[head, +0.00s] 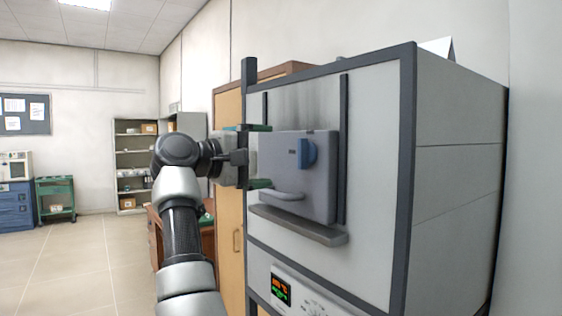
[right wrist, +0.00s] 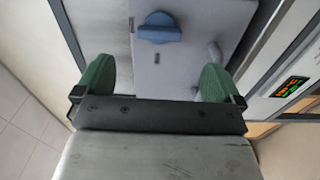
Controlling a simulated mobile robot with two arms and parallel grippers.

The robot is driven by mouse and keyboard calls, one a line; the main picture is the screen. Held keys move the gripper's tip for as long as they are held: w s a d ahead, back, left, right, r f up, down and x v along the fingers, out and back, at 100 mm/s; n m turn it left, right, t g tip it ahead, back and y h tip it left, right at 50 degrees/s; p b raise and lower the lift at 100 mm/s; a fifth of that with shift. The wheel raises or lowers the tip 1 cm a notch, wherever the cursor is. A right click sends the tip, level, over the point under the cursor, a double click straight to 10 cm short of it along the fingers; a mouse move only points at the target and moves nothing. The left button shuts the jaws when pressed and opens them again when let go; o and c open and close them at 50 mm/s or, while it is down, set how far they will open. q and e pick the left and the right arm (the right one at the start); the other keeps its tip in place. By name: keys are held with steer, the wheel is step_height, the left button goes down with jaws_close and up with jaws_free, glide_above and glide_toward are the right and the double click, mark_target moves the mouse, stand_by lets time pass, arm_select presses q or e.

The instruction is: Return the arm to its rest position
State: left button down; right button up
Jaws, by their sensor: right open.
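My right arm (head: 183,220) reaches up from the bottom of the head view. Its right gripper (head: 262,157) is raised beside the left part of the grey furnace door (head: 322,190). The green fingers are spread apart with nothing between them. In the right wrist view the open gripper (right wrist: 155,78) shows both green pads, with the door (right wrist: 185,70) beyond. The door looks closed on the furnace front. It has a blue knob (head: 307,152) and a curved handle (head: 287,196), which the wrist view shows near the right finger. Contact cannot be told. My left gripper is out of view.
The furnace (head: 455,160) fills the right side, with a ledge (head: 298,226) below its door and a lit display (head: 281,289). A wooden cabinet (head: 230,200) stands behind the gripper. Shelves (head: 132,165) and a green cart (head: 55,195) are far back. Open floor (head: 80,255) lies left.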

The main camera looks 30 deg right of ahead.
steer(key=shift+s+a, duration=0.1)
steer(key=shift+a, duration=0.5)
